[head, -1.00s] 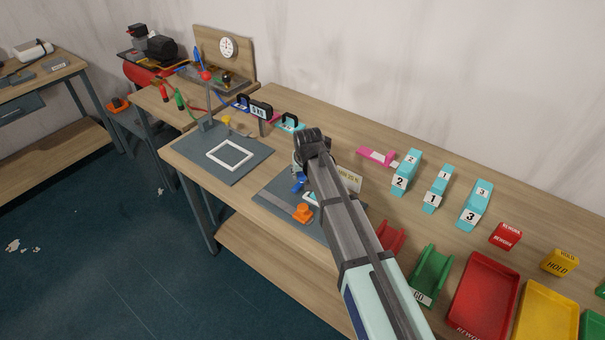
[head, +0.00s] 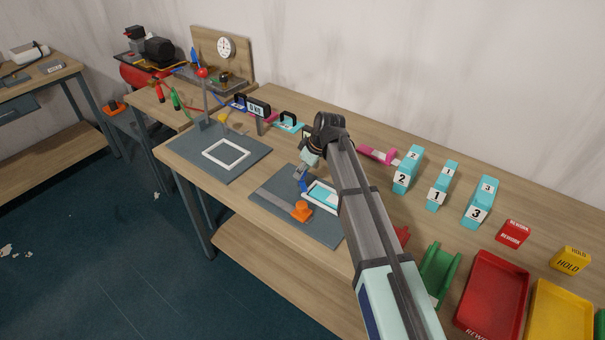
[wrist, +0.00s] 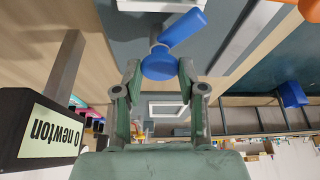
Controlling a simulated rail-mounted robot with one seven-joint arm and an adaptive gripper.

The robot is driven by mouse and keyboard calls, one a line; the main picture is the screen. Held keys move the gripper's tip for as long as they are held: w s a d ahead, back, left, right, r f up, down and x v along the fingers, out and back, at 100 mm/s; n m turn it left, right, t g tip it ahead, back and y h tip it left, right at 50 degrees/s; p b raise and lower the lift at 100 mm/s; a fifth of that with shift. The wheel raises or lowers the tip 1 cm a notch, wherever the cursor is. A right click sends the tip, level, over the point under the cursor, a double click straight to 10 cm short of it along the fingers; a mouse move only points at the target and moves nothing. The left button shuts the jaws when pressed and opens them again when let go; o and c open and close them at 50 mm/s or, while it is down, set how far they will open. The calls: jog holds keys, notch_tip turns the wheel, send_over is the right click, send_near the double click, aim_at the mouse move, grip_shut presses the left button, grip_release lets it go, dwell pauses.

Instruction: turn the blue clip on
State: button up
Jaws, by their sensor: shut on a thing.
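The blue clip (head: 303,186) stands on the dark grey plate (head: 268,203), beside a teal panel in a white frame (head: 322,195). In the wrist view the clip shows a round blue knob (wrist: 160,66) with a blue lever (wrist: 185,27) angled up to the right. My gripper (head: 301,173) reaches down to the clip from above. In the wrist view its two fingers (wrist: 160,74) are closed against both sides of the round knob. My arm covers the right part of the plate in the head view.
An orange knob (head: 302,211) sits close in front of the clip. A black box with a "0 newton" label (wrist: 50,132) is near my gripper in the wrist view. Numbered teal blocks (head: 437,187) and a red tray (head: 490,290) stand to the right.

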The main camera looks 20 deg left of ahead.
jog(key=n+g+b, duration=0.1)
jog(key=n, duration=0.1)
jog(key=n+b, duration=0.1)
jog(key=n, duration=0.1)
jog(key=shift+w+f+n+g, duration=0.2)
jog(key=shift+n+g, duration=0.1)
jog(key=shift+g, duration=0.1)
jog(key=shift+n+g+b, duration=0.6)
jog(key=shift+n+b, duration=0.1)
jog(key=shift+n, duration=0.9)
jog(key=shift+r+h, duration=0.1)
jog(key=shift+h, duration=0.2)
jog(key=o, duration=1.2)
jog(key=shift+c, duration=0.2)
jog(key=shift+r, duration=0.1)
